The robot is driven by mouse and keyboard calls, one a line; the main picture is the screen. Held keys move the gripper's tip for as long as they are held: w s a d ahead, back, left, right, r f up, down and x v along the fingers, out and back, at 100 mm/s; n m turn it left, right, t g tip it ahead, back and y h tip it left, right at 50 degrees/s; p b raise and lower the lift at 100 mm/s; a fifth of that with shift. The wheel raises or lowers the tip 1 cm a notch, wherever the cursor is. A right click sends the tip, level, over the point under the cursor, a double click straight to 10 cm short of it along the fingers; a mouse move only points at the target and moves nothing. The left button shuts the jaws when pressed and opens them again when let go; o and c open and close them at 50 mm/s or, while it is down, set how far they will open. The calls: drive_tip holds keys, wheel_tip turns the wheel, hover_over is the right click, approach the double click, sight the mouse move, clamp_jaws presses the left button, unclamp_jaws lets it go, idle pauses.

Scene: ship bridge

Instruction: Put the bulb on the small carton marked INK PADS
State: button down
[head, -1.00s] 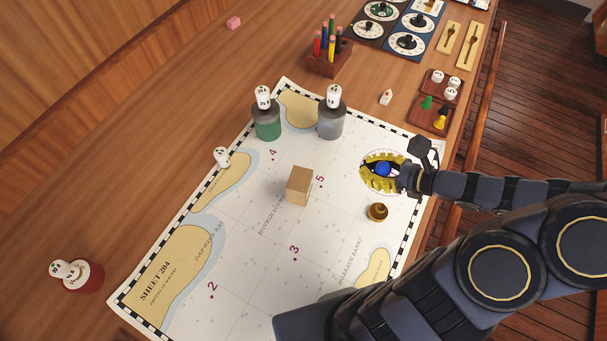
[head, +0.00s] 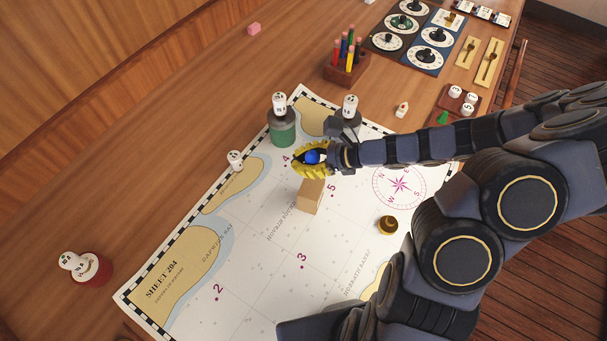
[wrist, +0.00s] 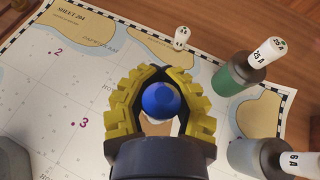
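The blue round bulb (head: 313,157) is between the yellow fingers of my gripper (head: 309,160), which is shut on it. In the wrist view the bulb (wrist: 160,100) sits between the curved fingers (wrist: 156,92). A small tan carton (head: 311,196) stands on the chart just below my gripper in the head view, and my gripper hides its far part. I cannot read any marking on it. In the wrist view a bit of tan shows beneath the bulb.
A green jar (head: 283,130) and a grey jar (wrist: 260,156), each with a white fuse on top, stand close behind the carton. A white fuse (head: 235,159) is at the left. A brass piece (head: 388,225) stands at the right. The chart's front middle is clear.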

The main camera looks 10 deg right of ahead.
drive_tip(key=shift+f, duration=2.65)
drive_tip(key=shift+f, duration=0.1)
drive_tip(key=c, duration=1.1)
unclamp_jaws()
drive_tip(key=shift+c, duration=0.2)
